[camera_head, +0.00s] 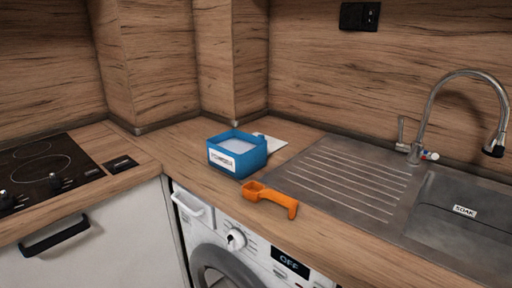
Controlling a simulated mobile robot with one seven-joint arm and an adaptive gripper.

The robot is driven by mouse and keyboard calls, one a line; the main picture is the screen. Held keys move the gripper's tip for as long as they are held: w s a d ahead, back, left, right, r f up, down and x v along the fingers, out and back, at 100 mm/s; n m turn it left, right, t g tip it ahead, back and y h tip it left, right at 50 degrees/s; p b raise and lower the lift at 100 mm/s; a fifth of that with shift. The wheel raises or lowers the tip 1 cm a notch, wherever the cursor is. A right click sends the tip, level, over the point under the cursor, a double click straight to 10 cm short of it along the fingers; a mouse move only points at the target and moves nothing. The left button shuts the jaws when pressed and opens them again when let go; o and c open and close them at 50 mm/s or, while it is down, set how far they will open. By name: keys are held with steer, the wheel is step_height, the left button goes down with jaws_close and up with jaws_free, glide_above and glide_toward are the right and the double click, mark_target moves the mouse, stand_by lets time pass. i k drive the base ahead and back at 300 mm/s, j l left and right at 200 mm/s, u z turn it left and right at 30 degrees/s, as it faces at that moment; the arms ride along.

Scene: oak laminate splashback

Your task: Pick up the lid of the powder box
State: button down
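The powder box (237,154) is a blue open-topped box with a white label on its front. It stands on the wooden counter left of the sink's drainboard, and pale powder shows inside it. A flat whitish piece (271,143) lies on the counter just behind and right of the box, partly hidden by it. It may be the lid, but I cannot tell for sure. An orange scoop (271,198) lies on the counter in front of the box, its handle pointing right. My gripper is not in view.
A black hob (44,170) is at the left. A steel drainboard (346,180), a sink basin marked SOAK (464,232) and a tall tap (424,115) are at the right. A washing machine (238,250) is under the counter. Wood-panelled walls close off the back.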

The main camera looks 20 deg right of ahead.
mark_target(274, 145)
steer(key=j+z, duration=0.1)
steer(key=z, duration=0.25)
steer(key=j+z, duration=0.1)
steer(key=z, duration=0.25)
steer(key=j+z, duration=0.15)
steer(key=z, duration=0.2)
steer(key=j+z, duration=0.35)
steer(key=j, duration=0.2)
steer(key=k+j+z, duration=0.1)
steer(key=j+z, duration=0.25)
steer(key=j, duration=0.8)
steer(key=k+j+z, duration=0.15)
steer(key=j, duration=0.45)
steer(key=i+j, duration=0.2)
steer(key=i, duration=0.2)
steer(key=i+j, duration=0.2)
steer(key=i, duration=0.2)
